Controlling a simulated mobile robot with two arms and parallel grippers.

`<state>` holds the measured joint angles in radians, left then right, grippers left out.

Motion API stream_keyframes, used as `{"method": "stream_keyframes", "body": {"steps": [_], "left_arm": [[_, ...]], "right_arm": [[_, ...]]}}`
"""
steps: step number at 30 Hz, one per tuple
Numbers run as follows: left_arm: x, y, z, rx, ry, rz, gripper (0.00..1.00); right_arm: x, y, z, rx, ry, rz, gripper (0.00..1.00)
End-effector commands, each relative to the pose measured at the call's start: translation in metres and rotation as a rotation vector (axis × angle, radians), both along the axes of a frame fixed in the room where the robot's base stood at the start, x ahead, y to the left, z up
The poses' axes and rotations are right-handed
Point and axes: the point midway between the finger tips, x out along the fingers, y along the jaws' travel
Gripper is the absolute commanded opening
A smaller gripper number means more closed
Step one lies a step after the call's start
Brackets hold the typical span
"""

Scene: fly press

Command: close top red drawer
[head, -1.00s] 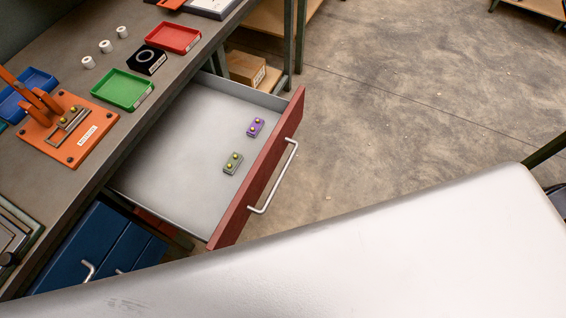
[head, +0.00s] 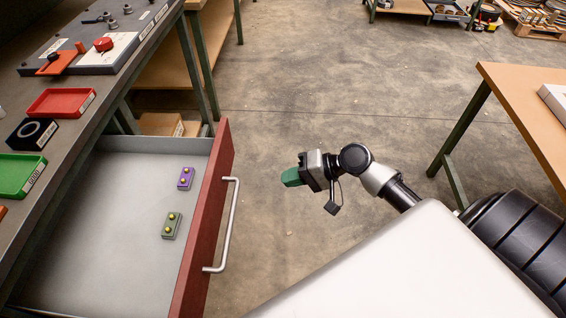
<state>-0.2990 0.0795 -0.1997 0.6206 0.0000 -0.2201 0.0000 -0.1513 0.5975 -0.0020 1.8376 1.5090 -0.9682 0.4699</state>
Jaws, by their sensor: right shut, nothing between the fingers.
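The top red drawer (head: 207,235) is pulled far out from under the workbench at the left of the head view. Its front is dark red with a silver bar handle (head: 232,225). Inside the drawer lie a purple block (head: 186,178) and a grey-green block (head: 171,225), each with yellow knobs. My right gripper (head: 291,177), with green fingertips, is shut and empty. It is to the right of the drawer front, apart from the handle, over the floor. My left gripper is not in view.
The workbench (head: 60,146) holds a red tray (head: 61,102), a green tray (head: 18,173) and a black block (head: 31,134). A wooden table (head: 520,85) stands at the right. The concrete floor (head: 330,75) between is clear.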

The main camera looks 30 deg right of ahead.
Motion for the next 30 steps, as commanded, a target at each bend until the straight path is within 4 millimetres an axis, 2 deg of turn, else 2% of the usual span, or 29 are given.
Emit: {"method": "stream_keyframes", "body": {"steps": [10, 15, 21, 30], "left_arm": [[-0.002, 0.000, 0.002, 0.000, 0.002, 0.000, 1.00], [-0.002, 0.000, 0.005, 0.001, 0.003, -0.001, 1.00], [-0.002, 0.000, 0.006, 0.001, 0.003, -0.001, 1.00], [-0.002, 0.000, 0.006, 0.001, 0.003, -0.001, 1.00]], "right_arm": [[0.038, 0.055, -0.034, 0.002, -0.001, -0.002, 0.00], [0.052, 0.076, -0.039, 0.000, -0.002, -0.001, 0.00], [0.060, 0.087, -0.043, -0.002, -0.001, -0.002, 0.00], [0.060, 0.089, -0.044, -0.003, -0.001, -0.002, 0.00]]}}
